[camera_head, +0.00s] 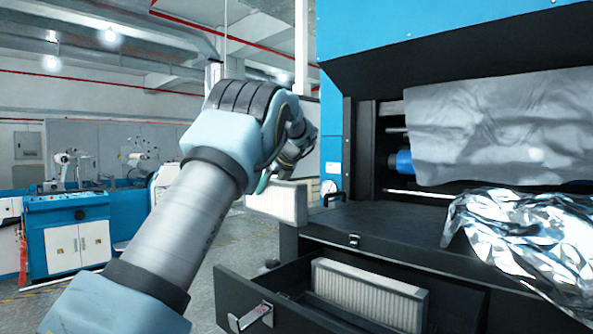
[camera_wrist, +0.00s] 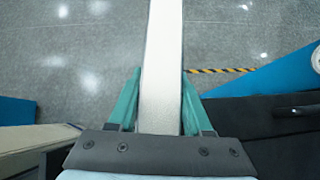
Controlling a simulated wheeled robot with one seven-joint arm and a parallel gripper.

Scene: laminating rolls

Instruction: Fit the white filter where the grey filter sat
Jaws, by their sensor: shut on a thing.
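My gripper (camera_head: 264,184) is shut on a white filter (camera_head: 282,204) and holds it in the air left of the black machine's shelf. In the wrist view my gripper (camera_wrist: 160,100) has its teal fingers on both sides of the filter's long white edge (camera_wrist: 162,60). A second pale, pleated filter (camera_head: 365,297) sits in the open black drawer (camera_head: 237,287) below and to the right of my gripper. I cannot tell for sure whether that one is grey or white. The drawer's inside is partly hidden by its walls.
Crumpled silver foil (camera_head: 525,235) lies on the machine's black shelf (camera_head: 390,225), below a hanging grey sheet (camera_head: 495,125). The drawer has a metal handle (camera_head: 250,317) at its front. A blue and white cabinet (camera_head: 68,238) stands far left. The floor between is clear.

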